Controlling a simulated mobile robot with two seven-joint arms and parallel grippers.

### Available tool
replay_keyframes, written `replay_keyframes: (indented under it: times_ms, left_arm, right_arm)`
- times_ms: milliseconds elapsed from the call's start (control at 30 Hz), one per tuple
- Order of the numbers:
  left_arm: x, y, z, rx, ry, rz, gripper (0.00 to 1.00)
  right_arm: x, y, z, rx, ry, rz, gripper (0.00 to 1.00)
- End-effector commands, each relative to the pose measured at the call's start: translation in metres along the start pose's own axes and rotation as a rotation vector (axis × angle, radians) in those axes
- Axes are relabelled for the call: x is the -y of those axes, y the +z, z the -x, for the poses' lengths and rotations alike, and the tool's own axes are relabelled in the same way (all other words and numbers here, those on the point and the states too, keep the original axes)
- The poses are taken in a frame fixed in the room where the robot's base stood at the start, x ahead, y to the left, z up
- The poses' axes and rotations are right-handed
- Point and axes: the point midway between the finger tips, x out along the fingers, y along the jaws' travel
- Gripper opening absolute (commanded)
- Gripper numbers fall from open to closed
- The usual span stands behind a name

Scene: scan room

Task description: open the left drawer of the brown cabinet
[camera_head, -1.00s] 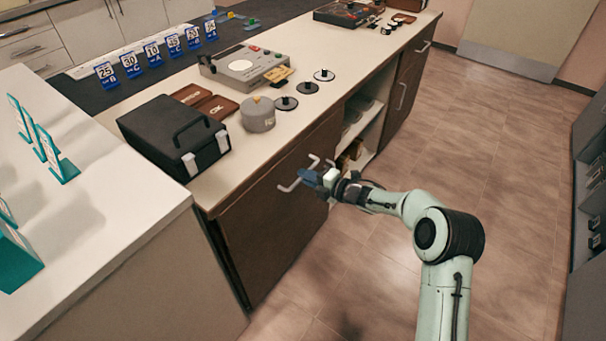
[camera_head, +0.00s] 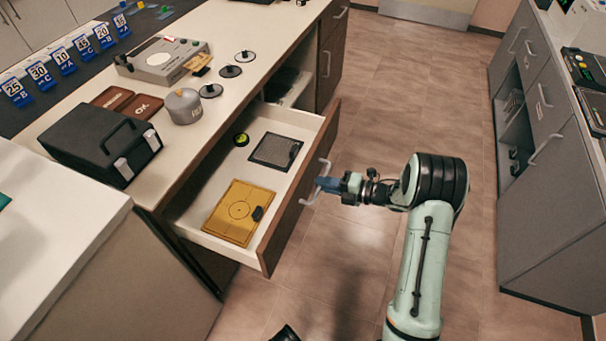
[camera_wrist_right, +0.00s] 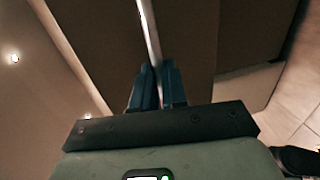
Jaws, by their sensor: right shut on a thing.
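The left drawer (camera_head: 284,226) of the brown cabinet is pulled well out, and its white inside shows in the head view. Its pale bar handle (camera_head: 324,168) is on the brown front. My right gripper (camera_head: 323,184) is shut on this handle, in front of the drawer. In the right wrist view the blue fingers (camera_wrist_right: 157,78) close around the bar handle (camera_wrist_right: 149,28). My left gripper is not in view.
In the drawer lie a gold plate (camera_head: 228,221), a dark framed plate (camera_head: 268,148) and a small green round thing (camera_head: 241,140). A black case (camera_head: 85,140) stands on the counter. Grey cabinets (camera_head: 545,200) stand at right, with open floor (camera_head: 400,110) between.

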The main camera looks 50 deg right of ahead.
Motion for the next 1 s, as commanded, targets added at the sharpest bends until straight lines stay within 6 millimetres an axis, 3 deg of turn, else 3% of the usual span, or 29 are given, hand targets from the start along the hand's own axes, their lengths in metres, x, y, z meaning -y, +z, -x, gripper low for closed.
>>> replay_keyframes:
  times_ms: [200, 400, 633, 1000]
  left_arm:
    - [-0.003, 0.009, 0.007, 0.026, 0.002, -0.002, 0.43]
    - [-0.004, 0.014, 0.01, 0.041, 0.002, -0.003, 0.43]
    - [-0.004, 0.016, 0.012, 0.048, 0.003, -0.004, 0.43]
    - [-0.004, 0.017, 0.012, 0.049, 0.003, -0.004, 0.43]
  right_arm:
    - [0.01, 0.001, 0.051, 0.004, 0.0, -0.001, 0.0]
    - [0.016, 0.001, 0.081, 0.003, 0.001, 0.002, 0.0]
    - [0.019, 0.001, 0.096, 0.001, 0.002, 0.001, 0.0]
    - [0.02, 0.001, 0.099, 0.001, 0.002, 0.002, 0.0]
